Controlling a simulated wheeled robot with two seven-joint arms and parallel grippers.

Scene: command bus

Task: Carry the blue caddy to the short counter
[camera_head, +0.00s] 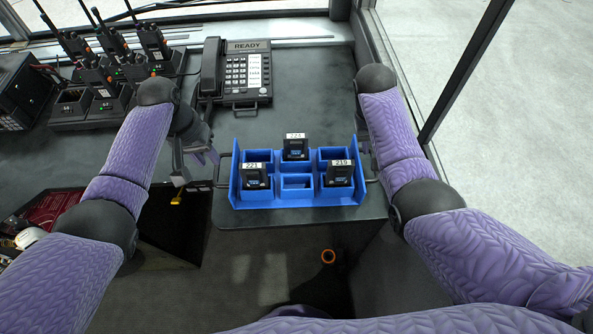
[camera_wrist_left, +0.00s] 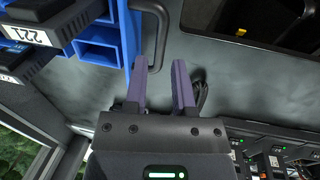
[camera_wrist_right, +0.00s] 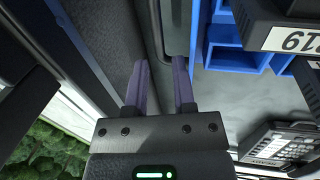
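The blue caddy (camera_head: 298,203) sits upright on a dark grey counter (camera_head: 300,118), near its front edge. It holds several compartments, with three black labelled devices standing in them. The caddy has a dark loop handle on each side; the left handle shows in the left wrist view (camera_wrist_left: 165,25). My left gripper (camera_head: 196,166) is open beside the left handle, its fingers (camera_wrist_left: 161,82) apart near the bar. My right gripper (camera_wrist_right: 163,85) is open near the right handle, mostly hidden behind my forearm in the head view. I cannot tell which surface is the short counter.
A desk phone (camera_head: 236,75) marked READY stands behind the caddy. Several radios in chargers (camera_head: 105,105) stand at the back left. A window post (camera_head: 465,68) is on the right. An open dark recess (camera_head: 175,228) lies front left. The counter between phone and caddy is clear.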

